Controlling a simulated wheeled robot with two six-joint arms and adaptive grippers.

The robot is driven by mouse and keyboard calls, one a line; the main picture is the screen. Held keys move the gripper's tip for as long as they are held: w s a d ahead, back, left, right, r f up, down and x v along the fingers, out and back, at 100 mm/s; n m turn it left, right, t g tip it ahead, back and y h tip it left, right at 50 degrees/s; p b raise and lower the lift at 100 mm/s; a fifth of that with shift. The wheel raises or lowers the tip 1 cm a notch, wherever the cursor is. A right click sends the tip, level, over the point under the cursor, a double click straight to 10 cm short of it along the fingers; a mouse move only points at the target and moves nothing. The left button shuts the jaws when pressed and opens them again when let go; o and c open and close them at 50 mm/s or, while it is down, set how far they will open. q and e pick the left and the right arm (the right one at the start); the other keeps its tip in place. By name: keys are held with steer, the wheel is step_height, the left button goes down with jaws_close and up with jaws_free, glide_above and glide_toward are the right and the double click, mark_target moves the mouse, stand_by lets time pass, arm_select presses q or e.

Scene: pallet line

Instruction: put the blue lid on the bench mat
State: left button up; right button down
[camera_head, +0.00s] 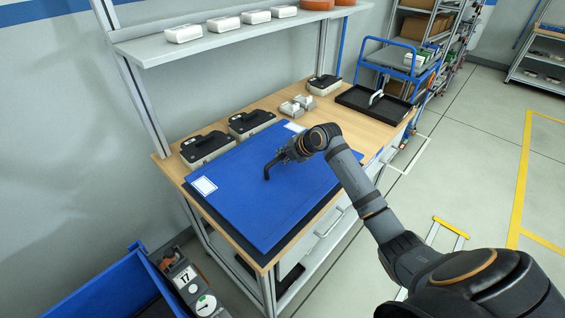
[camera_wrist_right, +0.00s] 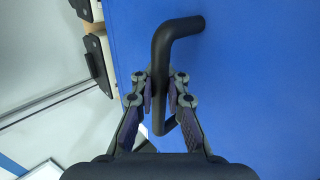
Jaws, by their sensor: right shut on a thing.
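The blue lid (camera_head: 255,205) is a large flat blue panel with white labels at its corners. It lies flat over the bench mat (camera_head: 291,240), whose dark edge shows along the front of the lid. I cannot tell whether a small gap is left between them. My right gripper (camera_head: 283,158) is shut on the black bar handle of the lid. In the right wrist view the fingers (camera_wrist_right: 161,95) close around the handle (camera_wrist_right: 163,50), with the blue lid (camera_wrist_right: 255,90) filling the right side. My left gripper is not in view.
Black-topped cases (camera_head: 207,148) stand along the back of the wooden bench (camera_head: 262,104). A shelf (camera_head: 205,46) hangs above. A blue bin (camera_head: 115,285) stands at the front left.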

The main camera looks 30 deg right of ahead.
mark_target(280, 164)
step_height(280, 164, down, 2)
steer(key=shift+f+p, duration=0.1)
steer(key=shift+p, duration=0.4)
steer(key=shift+f, duration=0.3)
steer(key=c, duration=1.4)
jaws_free()
steer(key=shift+f, duration=0.1)
steer(key=shift+o, duration=0.2)
steer(key=b+v, duration=0.1)
steer(key=v, duration=0.9)
steer(key=shift+s+d+r, duration=0.2)
steer(key=shift+s+r, duration=0.05)
steer(key=shift+r, duration=0.05)
steer(key=shift+s+r, duration=0.45)
steer(key=shift+r, duration=0.05)
